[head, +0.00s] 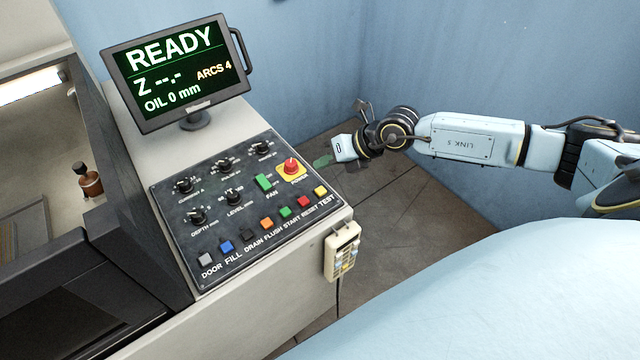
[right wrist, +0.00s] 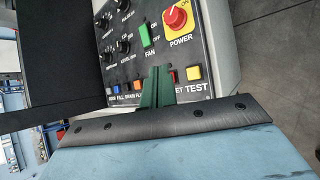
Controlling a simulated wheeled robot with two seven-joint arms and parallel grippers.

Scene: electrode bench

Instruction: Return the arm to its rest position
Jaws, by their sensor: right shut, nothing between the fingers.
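My right arm (head: 470,138) reaches in from the right in the head view, about level, with its wrist near the blue wall. My right gripper (head: 323,160) is at its left end, just past the right edge of the control panel (head: 215,218). Its green fingers are together and empty; they also show in the right wrist view (right wrist: 156,88), pointing toward the panel. I cannot tell how far they are from the buttons. My left gripper is in neither view.
The screen (head: 182,75) reads READY, Z --.-, ARCS 4, OIL 0 mm. The red power knob (head: 291,167) and green fan switch (head: 264,182) are on the panel. A pendant (head: 342,250) hangs on the cabinet's side. Floor (head: 400,215) is open right of the cabinet.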

